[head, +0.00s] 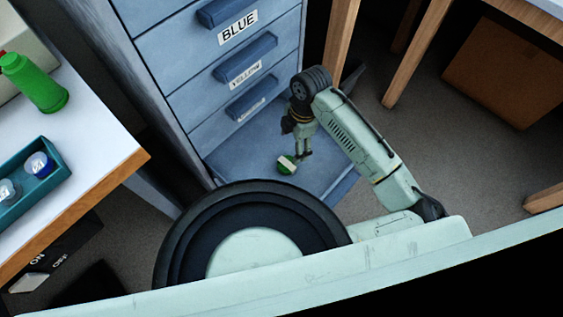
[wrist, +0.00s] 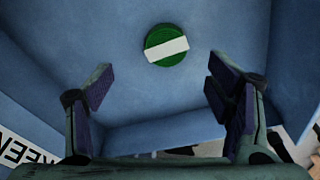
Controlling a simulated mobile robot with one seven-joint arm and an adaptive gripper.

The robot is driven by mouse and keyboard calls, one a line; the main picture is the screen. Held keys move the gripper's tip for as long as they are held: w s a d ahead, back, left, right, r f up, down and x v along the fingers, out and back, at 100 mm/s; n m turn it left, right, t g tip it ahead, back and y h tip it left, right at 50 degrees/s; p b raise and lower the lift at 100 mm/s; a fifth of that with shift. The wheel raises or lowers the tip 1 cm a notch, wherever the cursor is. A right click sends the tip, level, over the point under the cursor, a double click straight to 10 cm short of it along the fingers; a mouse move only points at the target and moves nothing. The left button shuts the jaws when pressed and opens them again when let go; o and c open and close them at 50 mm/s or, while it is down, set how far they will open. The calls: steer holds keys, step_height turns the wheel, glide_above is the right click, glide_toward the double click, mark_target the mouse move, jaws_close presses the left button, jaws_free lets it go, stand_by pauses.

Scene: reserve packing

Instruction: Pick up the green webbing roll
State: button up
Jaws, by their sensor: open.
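The green webbing roll (wrist: 166,46) is a small round green roll with a white band across it. It lies on the blue floor of an open drawer (head: 232,160). It also shows in the head view (head: 286,165), close to my gripper (head: 302,153). In the wrist view my gripper (wrist: 160,90) is open, with its two fingers wide apart and nothing between them. The roll lies ahead of the fingertips, roughly centred between them, and looks apart from both.
The blue cabinet (head: 172,82) has closed labelled drawers above the open one. A white table (head: 95,140) at left bears a green bottle (head: 38,85) and a teal tray (head: 62,172). Wooden table legs (head: 415,55) and a cardboard box (head: 500,70) stand at right.

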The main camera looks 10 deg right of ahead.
steer(key=f, duration=0.4)
steer(key=shift+s+a, duration=0.2)
steer(key=shift+a, duration=0.1)
steer(key=f, duration=0.3)
steer(key=s+a+f, duration=0.1)
steer(key=f, duration=0.1)
steer(key=shift+f+p, duration=0.1)
steer(key=shift+p, duration=0.25)
steer(key=c, duration=1.3)
